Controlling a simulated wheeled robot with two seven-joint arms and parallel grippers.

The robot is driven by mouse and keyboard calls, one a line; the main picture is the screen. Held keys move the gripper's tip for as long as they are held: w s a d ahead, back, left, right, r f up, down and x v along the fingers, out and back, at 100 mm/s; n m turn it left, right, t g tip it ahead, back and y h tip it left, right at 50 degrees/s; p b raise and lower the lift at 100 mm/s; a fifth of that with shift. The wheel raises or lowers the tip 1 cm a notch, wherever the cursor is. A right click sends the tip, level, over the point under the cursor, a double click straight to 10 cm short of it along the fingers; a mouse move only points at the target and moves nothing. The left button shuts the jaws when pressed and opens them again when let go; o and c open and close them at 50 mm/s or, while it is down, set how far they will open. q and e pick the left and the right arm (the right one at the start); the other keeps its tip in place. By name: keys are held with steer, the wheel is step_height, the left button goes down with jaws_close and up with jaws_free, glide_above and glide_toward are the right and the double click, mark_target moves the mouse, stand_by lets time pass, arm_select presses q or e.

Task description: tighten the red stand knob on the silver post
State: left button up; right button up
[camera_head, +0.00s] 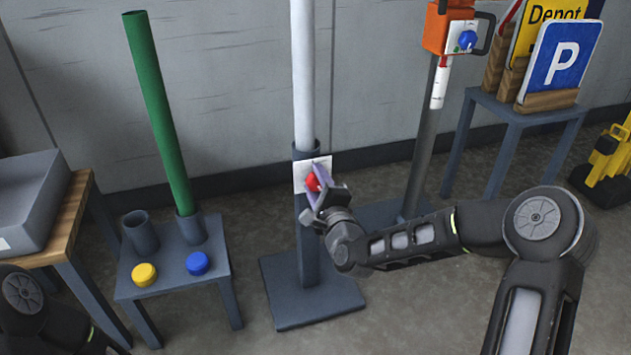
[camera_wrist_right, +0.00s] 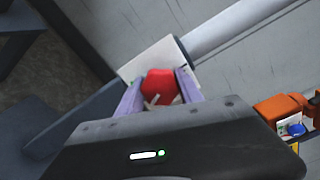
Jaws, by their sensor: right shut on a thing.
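The silver post (camera_head: 303,75) stands upright in a dark grey stand (camera_head: 307,246) with a square base. A white plate (camera_head: 301,176) sits near the top of the stand's tube, and the red knob (camera_head: 313,182) is in front of it. My right gripper (camera_head: 318,188) reaches the knob from the right. In the right wrist view its two purple fingers are shut on the red knob (camera_wrist_right: 158,87), one on each side. The white plate (camera_wrist_right: 150,62) and silver post (camera_wrist_right: 240,30) show behind the knob. My left gripper is out of view; only part of my left arm shows at bottom left.
A small table (camera_head: 182,261) at left holds a green pole (camera_head: 160,110), an empty tube holder, a yellow knob (camera_head: 144,274) and a blue knob (camera_head: 198,263). An orange box (camera_head: 447,27) on a dark post and a table with signs (camera_head: 561,62) stand at right.

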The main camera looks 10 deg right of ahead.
steer(key=o, duration=1.4)
steer(key=shift+s+p, duration=0.35)
steer(key=shift+s, duration=0.3)
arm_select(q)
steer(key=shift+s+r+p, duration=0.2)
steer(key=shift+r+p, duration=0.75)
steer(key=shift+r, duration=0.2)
arm_select(e)
steer(key=s, duration=0.6)
steer(key=shift+s+d, duration=0.25)
